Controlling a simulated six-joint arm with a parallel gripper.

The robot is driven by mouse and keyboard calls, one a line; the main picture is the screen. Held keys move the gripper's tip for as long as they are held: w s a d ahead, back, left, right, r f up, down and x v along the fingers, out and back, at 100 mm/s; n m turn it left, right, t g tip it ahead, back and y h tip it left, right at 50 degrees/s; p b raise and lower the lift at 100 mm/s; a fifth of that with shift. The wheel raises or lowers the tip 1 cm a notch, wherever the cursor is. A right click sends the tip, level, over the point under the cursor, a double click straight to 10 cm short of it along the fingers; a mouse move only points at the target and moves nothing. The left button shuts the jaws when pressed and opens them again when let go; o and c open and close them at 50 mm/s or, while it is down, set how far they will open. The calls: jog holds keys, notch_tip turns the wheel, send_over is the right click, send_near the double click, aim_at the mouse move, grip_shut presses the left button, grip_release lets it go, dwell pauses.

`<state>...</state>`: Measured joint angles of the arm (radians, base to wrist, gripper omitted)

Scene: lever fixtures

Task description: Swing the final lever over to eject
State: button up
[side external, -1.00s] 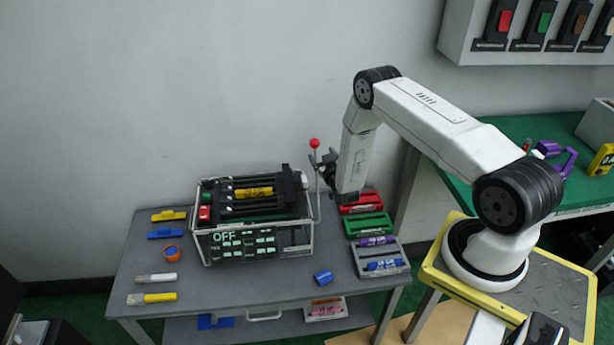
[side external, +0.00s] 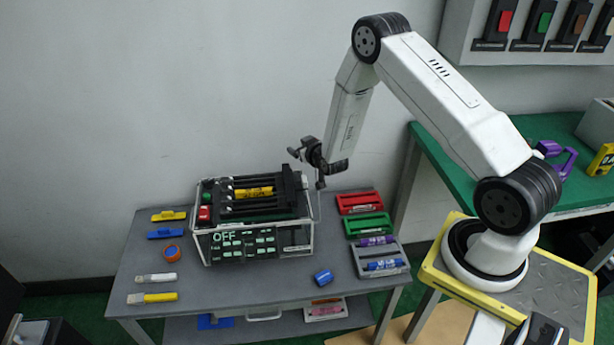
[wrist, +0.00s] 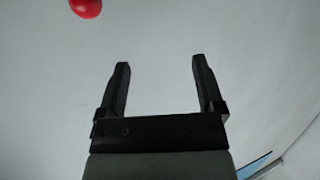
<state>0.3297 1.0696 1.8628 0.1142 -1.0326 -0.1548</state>
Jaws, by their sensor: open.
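The lever's red ball knob (wrist: 85,7) shows at the top left edge of the wrist view, beyond and left of the fingertips, not between them. In the side view the knob is hidden, seemingly behind my gripper. The lever's thin rod (side external: 319,198) shows below my gripper at the right side of the machine (side external: 255,215). The machine is a clear-sided box with a black top and a green "OFF" display. My gripper (side external: 298,152) is above the machine's right end, open and empty. Its two black fingers (wrist: 158,64) stand apart in the wrist view.
A blue cylinder (side external: 323,277) lies in front. The wall is behind.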

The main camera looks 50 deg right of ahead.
jog(key=s+a+r+n+g+y, duration=0.1)
jog(key=s+a+r+g+y, duration=0.1)
jog(key=s+a+r, duration=0.3)
jog(key=s+a+r+n+g+y, duration=0.1)
jog(key=a+r+g+y, duration=0.15)
jog(key=a, duration=0.35)
jog(key=s+a+r+g, duration=0.2)
jog(key=s+a, duration=0.2)
jog(key=s, duration=0.3)
jog(key=s+a+r+n+g+y, duration=0.1)
jog(key=s+a+r+g, duration=0.2)
jog(key=s, duration=0.5)
jog(key=shift+s+a+r, duration=0.2)
jog(key=shift+s+a, duration=0.05)
jog(key=shift+a, duration=0.3)
jog(key=shift+y, duration=0.25)
